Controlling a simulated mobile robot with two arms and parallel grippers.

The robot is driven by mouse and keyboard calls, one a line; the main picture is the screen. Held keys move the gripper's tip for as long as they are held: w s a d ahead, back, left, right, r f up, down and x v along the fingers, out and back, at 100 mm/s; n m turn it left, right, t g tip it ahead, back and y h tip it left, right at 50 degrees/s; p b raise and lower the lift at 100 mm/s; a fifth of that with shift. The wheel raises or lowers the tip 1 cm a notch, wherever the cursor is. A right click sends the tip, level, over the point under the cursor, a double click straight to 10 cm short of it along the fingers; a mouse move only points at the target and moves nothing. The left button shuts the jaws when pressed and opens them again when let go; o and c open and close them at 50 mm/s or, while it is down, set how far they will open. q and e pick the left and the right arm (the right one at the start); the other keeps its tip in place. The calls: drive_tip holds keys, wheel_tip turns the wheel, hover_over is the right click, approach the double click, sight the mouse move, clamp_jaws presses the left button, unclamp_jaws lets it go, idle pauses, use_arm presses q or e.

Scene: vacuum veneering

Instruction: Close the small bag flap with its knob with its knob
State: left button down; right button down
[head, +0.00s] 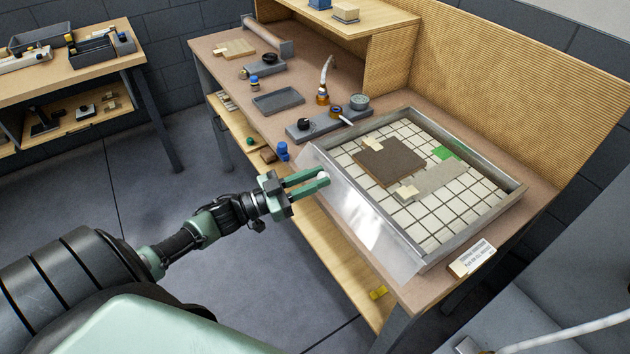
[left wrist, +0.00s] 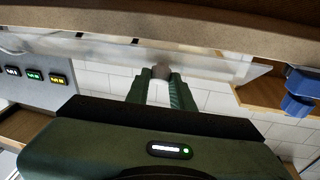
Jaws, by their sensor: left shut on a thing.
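The small bag flap (head: 362,226) is a clear, shiny sheet along the near left side of the metal-framed tray (head: 480,211). It slopes down and outward from the frame, so the flap stands open. My left gripper (head: 322,178) is at the flap's outer edge, with its green fingers shut on the small pale knob (left wrist: 160,72). In the left wrist view the knob sits between the fingertips (left wrist: 160,80), with the clear flap edge behind it. My right gripper is not in view.
Inside the tray, a dark brown panel (head: 388,162) and a grey strip (head: 435,180) lie on a white grid. A grey block with small pots (head: 312,130) and a blue clamp (head: 282,151) are close to the flap's far end. Open floor lies left of the bench.

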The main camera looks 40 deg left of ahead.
use_arm(q)
drive_tip(key=c, duration=1.2)
unclamp_jaws()
drive_tip(key=shift+f, duration=0.1)
drive_tip(key=shift+s+a+f, duration=0.1)
drive_tip(key=shift+s+a, duration=0.1)
drive_tip(key=shift+s, duration=0.15)
drive_tip(key=b+v, duration=0.1)
drive_tip(key=v, duration=0.6)
